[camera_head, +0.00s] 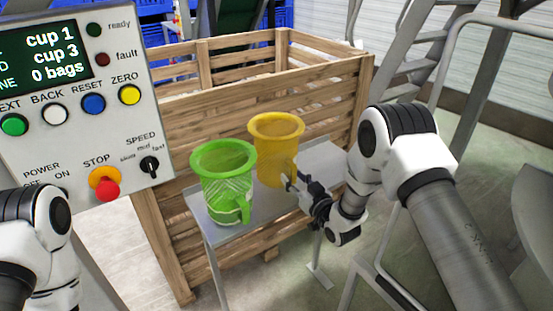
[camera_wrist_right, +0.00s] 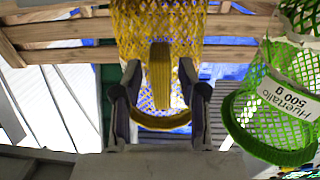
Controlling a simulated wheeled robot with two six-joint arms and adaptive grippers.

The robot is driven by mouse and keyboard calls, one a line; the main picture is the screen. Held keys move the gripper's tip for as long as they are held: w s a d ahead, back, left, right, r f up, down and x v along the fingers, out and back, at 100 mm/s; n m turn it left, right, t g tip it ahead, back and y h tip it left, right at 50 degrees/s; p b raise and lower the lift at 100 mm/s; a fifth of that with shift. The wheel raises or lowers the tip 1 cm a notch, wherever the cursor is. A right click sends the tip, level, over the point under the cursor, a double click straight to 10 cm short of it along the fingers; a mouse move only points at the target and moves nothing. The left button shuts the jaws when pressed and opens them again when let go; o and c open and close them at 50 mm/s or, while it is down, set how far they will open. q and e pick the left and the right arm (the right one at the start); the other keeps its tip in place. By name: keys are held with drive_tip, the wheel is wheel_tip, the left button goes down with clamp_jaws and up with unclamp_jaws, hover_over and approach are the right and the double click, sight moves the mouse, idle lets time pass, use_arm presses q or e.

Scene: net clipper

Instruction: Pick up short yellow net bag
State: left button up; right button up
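The short yellow net bag (camera_head: 276,150) has a wide rim and stands on a small grey table. In the right wrist view its yellow net (camera_wrist_right: 160,25) fills the top middle, and a ribbed yellow strap hangs from it. My right gripper (camera_head: 288,182) is at the bag's front right side. In the wrist view its two dark fingers (camera_wrist_right: 160,92) are apart, one on each side of the strap, with a gap on both sides. My left arm shows at the lower left, but its gripper is out of view.
A green net bag (camera_head: 222,180) stands close to the left of the yellow one on the grey table (camera_head: 262,208). A wooden crate (camera_head: 180,245) is right behind. A control panel (camera_head: 75,150) stands at the left, and metal stairs (camera_head: 415,45) at the right.

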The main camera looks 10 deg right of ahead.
sight(288, 143)
drive_tip(key=shift+s+r, duration=0.1)
drive_tip(key=shift+s, duration=0.05)
clamp_jaws()
drive_tip(key=shift+w+a+f, duration=0.1)
drive_tip(key=shift+w+f, duration=0.1)
wheel_tip(288, 143, up, 10)
drive_tip(key=shift+b, duration=0.35)
drive_tip(key=shift+c, duration=1.6)
unclamp_jaws()
clamp_jaws()
